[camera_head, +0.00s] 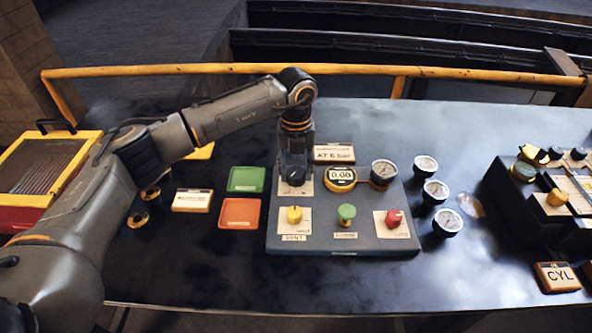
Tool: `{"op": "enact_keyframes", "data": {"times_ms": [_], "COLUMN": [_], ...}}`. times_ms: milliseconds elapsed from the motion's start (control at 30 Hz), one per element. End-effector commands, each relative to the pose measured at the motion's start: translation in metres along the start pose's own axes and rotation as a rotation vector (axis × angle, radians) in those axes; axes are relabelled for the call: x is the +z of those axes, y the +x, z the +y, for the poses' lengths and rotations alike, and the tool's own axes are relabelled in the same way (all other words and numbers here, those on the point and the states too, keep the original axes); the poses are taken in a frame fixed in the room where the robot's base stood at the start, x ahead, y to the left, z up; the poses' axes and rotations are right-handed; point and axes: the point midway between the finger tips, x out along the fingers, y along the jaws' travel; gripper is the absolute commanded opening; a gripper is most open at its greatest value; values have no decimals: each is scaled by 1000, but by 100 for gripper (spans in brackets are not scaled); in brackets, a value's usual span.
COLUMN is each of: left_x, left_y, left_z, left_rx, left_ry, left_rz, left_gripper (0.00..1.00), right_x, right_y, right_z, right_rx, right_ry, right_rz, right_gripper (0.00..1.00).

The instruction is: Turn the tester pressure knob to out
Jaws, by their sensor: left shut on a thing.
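The grey tester (340,236) stands on the dark table, its sloped face toward me. My left gripper (293,163) points down at its upper left corner and is shut on a dark knob (294,177). The gripper hides part of this knob and its plate, so its setting is not readable. In the front row are a yellow knob (294,215), a green knob (346,212) and a red knob (393,218). A round display (340,178) reads 0.00, beside a dial gauge (382,173). My right gripper is out of view.
A sign (334,154) stands behind the tester. A green tray (246,179) and an orange tray (240,213) lie left of it. Loose gauges (447,222) lie to the right, before a black fixture (520,215) and a CYL sign (557,276). The front table strip is clear.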

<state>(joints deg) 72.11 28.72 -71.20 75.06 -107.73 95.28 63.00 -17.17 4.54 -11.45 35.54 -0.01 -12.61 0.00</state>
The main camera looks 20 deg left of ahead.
Motion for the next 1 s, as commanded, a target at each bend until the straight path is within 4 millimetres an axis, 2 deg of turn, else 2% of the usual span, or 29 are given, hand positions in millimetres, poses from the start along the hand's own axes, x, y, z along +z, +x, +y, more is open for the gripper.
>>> {"op": "enact_keyframes", "data": {"times_ms": [300,767,800,900,1000], "left_x": [0,0,0,0,0], "left_y": [0,0,0,0,0], "left_z": [0,0,0,0,0], "left_rx": [0,-1,-1,-1,-1], "left_ry": [-91,-104,-104,-103,-103], "left_rz": [-2,-1,-1,-1,-1], "left_gripper": [13,13,50,67,67], "right_x": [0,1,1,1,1], "right_y": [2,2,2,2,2], "right_z": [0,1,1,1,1], "right_rx": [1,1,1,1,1], "right_ry": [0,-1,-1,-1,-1], "right_rz": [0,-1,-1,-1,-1], "right_gripper": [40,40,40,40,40]}}
